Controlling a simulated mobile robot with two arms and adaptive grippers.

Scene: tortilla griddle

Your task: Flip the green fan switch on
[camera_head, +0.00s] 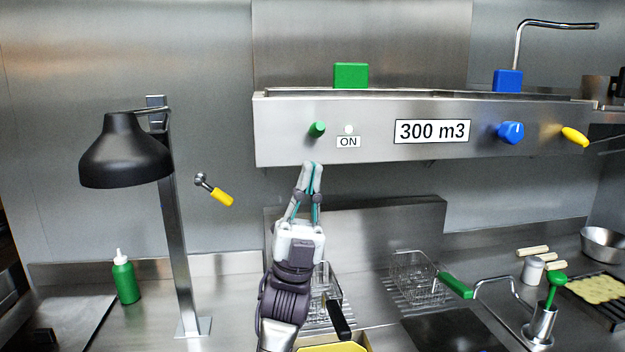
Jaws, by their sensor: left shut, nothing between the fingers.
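The green fan switch (317,129) is a small green knob on the front of the steel hood panel (285,145), at its left end. A white ON label (348,142) and a small pale round light (348,129) are just to its right. My left gripper (312,166) points up with its fingertips together, shut and empty. In the picture its tips are just below the switch and near the hood's lower edge, apart from the switch. Their depth relative to the panel is hard to tell. My right gripper is not in view.
A blue knob (511,132) and a yellow handle (574,136) are farther right on the hood. A black lamp (125,155) stands at left, with a yellow-handled lever (221,197) on the wall. Fryer baskets (415,275) are below. The space left of the gripper is clear.

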